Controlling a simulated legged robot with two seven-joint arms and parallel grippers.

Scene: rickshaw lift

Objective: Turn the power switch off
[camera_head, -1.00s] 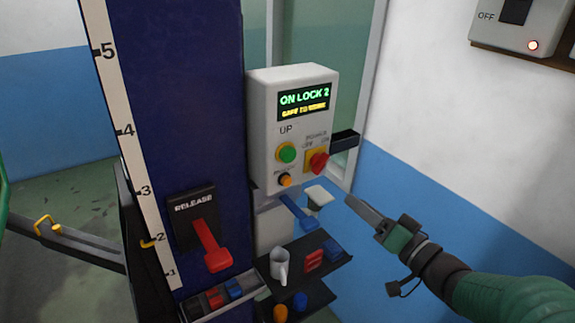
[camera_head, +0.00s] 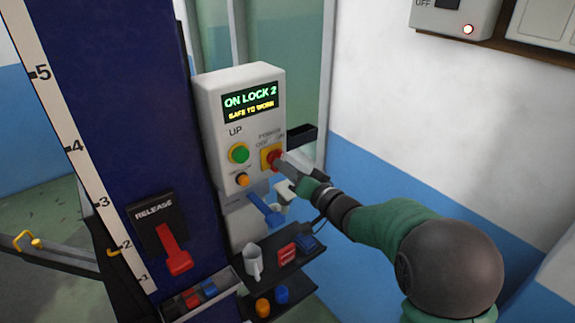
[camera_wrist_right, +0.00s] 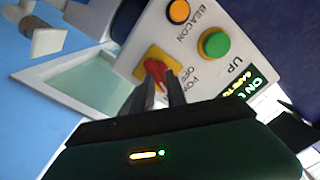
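The power switch is a red knob on a yellow plate (camera_head: 266,159), low on the right of the white control box (camera_head: 209,110). It also shows in the right wrist view as a red knob (camera_wrist_right: 155,70) beside the words OFF and ON. My right gripper (camera_head: 279,164) is at the switch and hides part of it. In the right wrist view its two fingers (camera_wrist_right: 160,84) stand apart, with the knob at and between their tips. Whether they touch it I cannot tell. The box's display (camera_head: 250,102) is lit and reads ON LOCK 2, SAFE TO WORK. My left gripper is out of view.
A green UP button (camera_head: 239,153) and an orange beacon button (camera_head: 242,180) sit left of the switch. A blue handle (camera_head: 266,211), a white mug (camera_head: 253,262) and small blocks are below. A red release lever (camera_head: 174,251) is on the blue column (camera_head: 128,130).

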